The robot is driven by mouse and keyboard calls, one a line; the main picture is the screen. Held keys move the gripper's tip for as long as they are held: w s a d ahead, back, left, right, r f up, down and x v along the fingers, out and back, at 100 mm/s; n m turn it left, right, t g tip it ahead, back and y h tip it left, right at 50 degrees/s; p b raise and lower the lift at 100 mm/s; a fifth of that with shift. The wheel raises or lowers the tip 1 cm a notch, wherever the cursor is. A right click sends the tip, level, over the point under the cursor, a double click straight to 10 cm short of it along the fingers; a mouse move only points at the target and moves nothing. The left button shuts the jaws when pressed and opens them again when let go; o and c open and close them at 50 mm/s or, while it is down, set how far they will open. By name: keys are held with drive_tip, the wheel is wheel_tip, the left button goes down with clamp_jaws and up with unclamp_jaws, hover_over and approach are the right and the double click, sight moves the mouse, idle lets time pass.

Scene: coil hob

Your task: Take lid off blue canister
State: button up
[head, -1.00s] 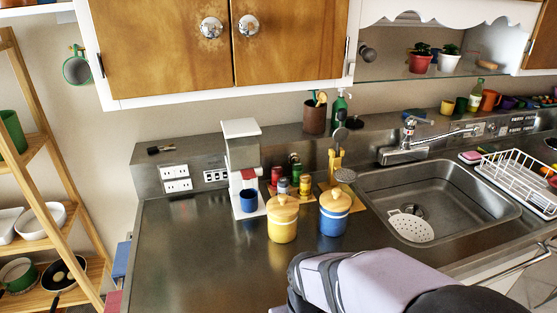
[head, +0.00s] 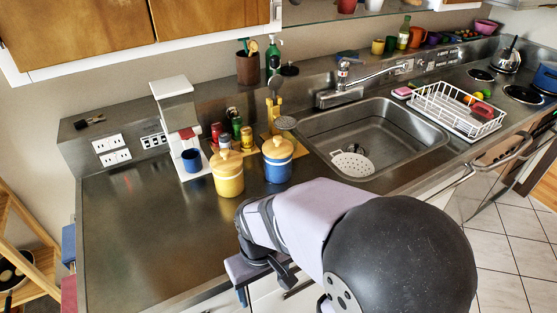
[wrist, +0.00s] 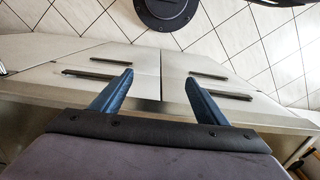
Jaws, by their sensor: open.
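The blue canister (head: 278,169) stands upright on the steel counter, with its yellow knobbed lid (head: 278,148) on top. A yellow canister (head: 228,181) with a similar lid (head: 226,159) stands close on its left. My gripper is open and empty in the wrist view (wrist: 158,77), its two blue fingers apart in front of pale cabinet fronts. In the head view my arm is in the foreground, below and in front of the canisters, and the gripper end is only partly visible near the counter's front edge. Neither canister shows in the wrist view.
A white coffee maker (head: 177,117) with a blue cup (head: 192,160) stands left of the canisters. Small jars (head: 236,127) and a yellow utensil holder (head: 275,113) are behind. The sink (head: 375,130) and white dish rack (head: 455,109) lie right. The left counter (head: 140,220) is clear.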

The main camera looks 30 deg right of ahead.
drive_tip(key=shift+o, duration=0.4)
drive_tip(key=o, duration=0.6)
drive_tip(key=shift+o, duration=0.2)
